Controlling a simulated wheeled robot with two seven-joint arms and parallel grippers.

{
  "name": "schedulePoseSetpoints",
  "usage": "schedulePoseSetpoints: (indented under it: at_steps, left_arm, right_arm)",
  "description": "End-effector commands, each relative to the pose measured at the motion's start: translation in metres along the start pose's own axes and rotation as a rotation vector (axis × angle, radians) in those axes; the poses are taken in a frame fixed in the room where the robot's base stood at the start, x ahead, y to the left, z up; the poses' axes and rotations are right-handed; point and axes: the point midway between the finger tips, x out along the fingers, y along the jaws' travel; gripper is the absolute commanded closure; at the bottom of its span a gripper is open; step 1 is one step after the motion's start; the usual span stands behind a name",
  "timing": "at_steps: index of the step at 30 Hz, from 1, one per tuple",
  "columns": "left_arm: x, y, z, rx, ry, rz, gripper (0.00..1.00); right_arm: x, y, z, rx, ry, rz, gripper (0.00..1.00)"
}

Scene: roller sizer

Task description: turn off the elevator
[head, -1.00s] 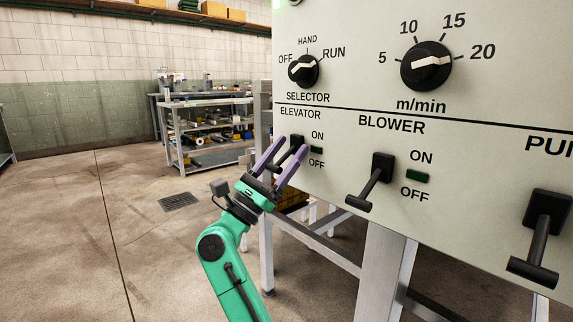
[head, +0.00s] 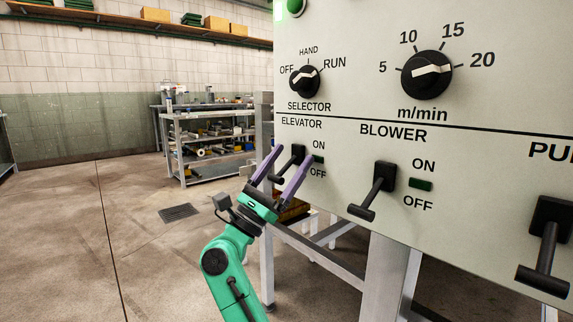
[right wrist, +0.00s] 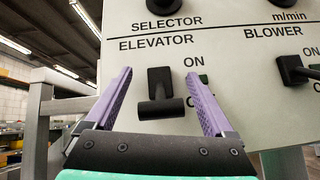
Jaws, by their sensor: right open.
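The elevator switch (head: 298,154) is a black lever on the pale control panel, under the ELEVATOR label. Its handle sticks out and down, like the blower lever. It also shows in the right wrist view (right wrist: 160,82), with its crossbar low. A small indicator (head: 319,159) beside it, between ON and OFF, looks dark green. My right gripper (head: 296,153) is open, with purple fingers on either side of the lever. In the right wrist view my right gripper (right wrist: 158,72) has visible gaps on both sides of the lever. My left gripper is not in view.
The blower lever (head: 378,188) and another lever (head: 545,245) stick out to the right. The selector knob (head: 304,80) and m/min knob (head: 427,75) sit above. A metal panel leg (head: 385,275) stands below. Open floor lies left; a shelf bench (head: 205,145) stands behind.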

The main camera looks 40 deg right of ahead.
Motion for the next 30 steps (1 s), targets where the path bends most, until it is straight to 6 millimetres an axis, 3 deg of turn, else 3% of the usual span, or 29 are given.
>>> schedulePoseSetpoints:
  at_steps: [5,15,18,22,30]
  left_arm:
    - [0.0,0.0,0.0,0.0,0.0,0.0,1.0]
    - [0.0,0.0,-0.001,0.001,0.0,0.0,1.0]
    - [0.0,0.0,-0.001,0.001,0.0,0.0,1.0]
    - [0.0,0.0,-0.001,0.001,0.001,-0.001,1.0]
    - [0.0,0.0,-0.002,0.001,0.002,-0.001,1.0]
  right_arm:
    - [-0.018,0.001,-0.001,-0.001,0.002,0.004,0.12]
    - [-0.114,0.001,-0.001,-0.001,0.001,0.004,0.12]
    - [-0.134,0.001,-0.001,-0.002,0.001,0.003,0.12]
    - [-0.145,0.0,0.0,0.0,-0.001,0.001,0.12]
    - [-0.146,0.0,0.0,0.0,-0.001,0.0,0.12]
